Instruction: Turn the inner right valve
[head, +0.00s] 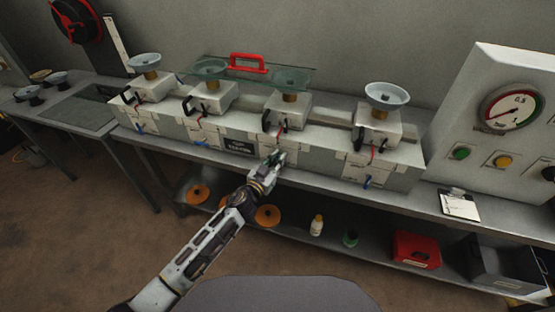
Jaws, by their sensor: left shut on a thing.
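A row of four white box units with bowl-like tops stands on the bench. The inner right unit (287,112) is third from the left, with a black handle and a red tube on its front. My left gripper (276,157) reaches up to the front below this unit, and its fingers are shut at the inner right valve. The fingers mostly hide that valve, so its angle cannot be told. Blue valve handles show below the outer left unit (140,128), the inner left unit (203,144) and the outer right unit (367,181). My right gripper is out of view.
A gauge panel (510,110) and a clipboard (459,205) are on the right.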

